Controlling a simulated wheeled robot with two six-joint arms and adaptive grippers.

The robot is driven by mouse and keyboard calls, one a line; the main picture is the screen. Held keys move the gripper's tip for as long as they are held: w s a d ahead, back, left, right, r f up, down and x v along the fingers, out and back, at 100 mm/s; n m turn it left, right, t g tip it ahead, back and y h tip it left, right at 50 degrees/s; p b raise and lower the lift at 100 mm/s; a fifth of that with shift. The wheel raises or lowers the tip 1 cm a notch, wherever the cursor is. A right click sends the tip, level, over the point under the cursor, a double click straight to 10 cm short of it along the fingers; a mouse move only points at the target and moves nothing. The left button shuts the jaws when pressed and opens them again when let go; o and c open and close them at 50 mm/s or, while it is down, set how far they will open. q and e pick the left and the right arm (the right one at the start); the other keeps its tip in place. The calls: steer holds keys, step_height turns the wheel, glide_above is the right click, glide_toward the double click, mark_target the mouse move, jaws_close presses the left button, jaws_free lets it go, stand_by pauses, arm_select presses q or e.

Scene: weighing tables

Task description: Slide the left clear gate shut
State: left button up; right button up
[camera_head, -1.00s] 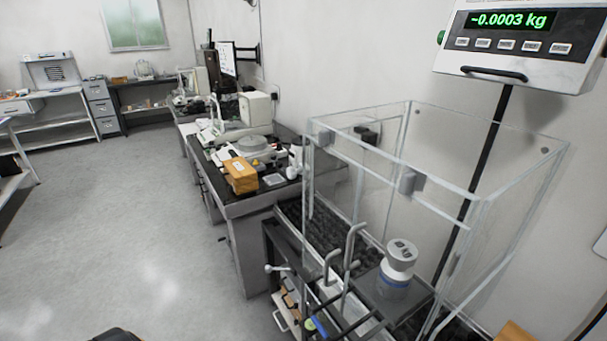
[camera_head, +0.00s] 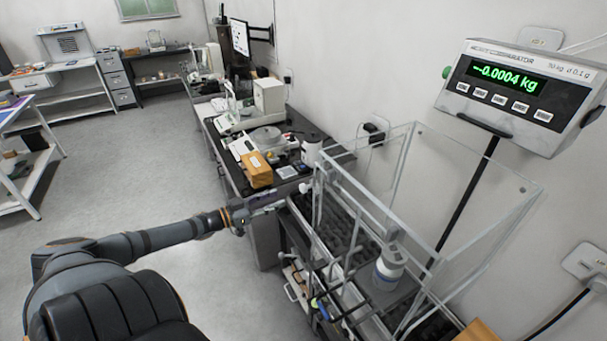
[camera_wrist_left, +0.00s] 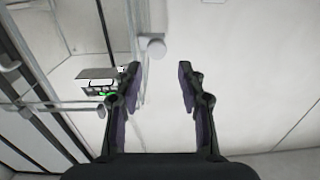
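The clear draft enclosure (camera_head: 400,190) stands around the weighing platform at right in the head view. Its clear panels overlap, so I cannot tell exactly where the left gate's edges are. My left gripper (camera_head: 276,201) is at the enclosure's left side, close to a small pale knob (camera_head: 305,187). In the left wrist view my left gripper (camera_wrist_left: 158,68) has its two fingers apart with nothing held. My right gripper is not in view.
The display (camera_head: 515,85) above reads about -0.0004 kg. A side table with an orange box (camera_head: 256,170) and a white balance is behind my left gripper. Open floor lies at left.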

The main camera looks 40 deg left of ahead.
mark_target(301, 189)
arm_select(q)
steer(key=b+x, duration=0.1)
steer(key=x, duration=0.2)
steer(key=b+x, duration=0.2)
steer(key=x, duration=0.1)
steer(key=r+b+x, duration=0.1)
steer(key=x, duration=0.2)
steer(key=shift+w+d, duration=0.2)
steer(key=shift+d, duration=0.2)
steer(key=shift+w+d+b, duration=0.2)
steer(key=shift+w+b, duration=0.1)
steer(key=shift+w, duration=0.15)
steer(key=shift+c, duration=0.4)
jaws_close()
